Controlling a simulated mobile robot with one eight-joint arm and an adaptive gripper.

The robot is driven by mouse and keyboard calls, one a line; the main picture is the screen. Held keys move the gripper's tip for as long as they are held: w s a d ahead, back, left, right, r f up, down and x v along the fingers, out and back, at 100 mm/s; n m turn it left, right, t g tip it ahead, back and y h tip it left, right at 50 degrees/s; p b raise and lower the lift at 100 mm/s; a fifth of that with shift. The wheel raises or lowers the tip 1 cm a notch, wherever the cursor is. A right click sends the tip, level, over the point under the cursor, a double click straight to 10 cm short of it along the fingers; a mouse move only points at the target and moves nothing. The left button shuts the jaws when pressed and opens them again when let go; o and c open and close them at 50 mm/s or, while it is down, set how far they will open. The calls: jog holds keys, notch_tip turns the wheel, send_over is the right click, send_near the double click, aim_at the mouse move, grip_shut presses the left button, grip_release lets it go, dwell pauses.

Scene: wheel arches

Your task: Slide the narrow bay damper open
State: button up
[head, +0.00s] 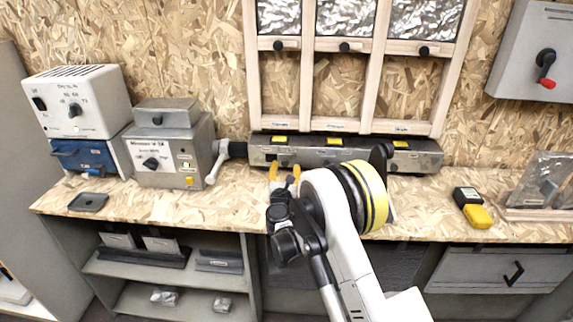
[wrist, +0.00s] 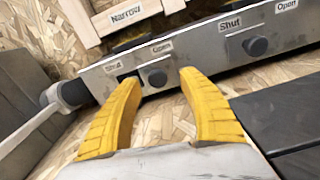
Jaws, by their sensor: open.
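The narrow bay damper has a round dark knob (wrist: 155,77) on the grey metal duct (head: 310,153), below the "Narrow" label (wrist: 127,14). The knob stands between the "Shut" label (wrist: 112,67) and the "Open" label (wrist: 162,46), closer to "Open". A dark slot shows on its left. My gripper (wrist: 160,80) is open, with a yellow finger on each side of the knob in the wrist view. I cannot tell whether either finger touches it. In the head view my gripper (head: 284,172) is in front of the duct's left part.
A second knob (wrist: 255,46) sits to the right on the duct. A grey handle (head: 219,162) sticks out at the duct's left end, beside a grey box (head: 170,150). A yellow and black meter (head: 471,207) lies on the bench at right. The wooden frame (head: 308,70) stands above.

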jog(key=s, duration=0.8)
jog(key=shift+s+a, duration=0.3)
jog(key=shift+s, duration=0.05)
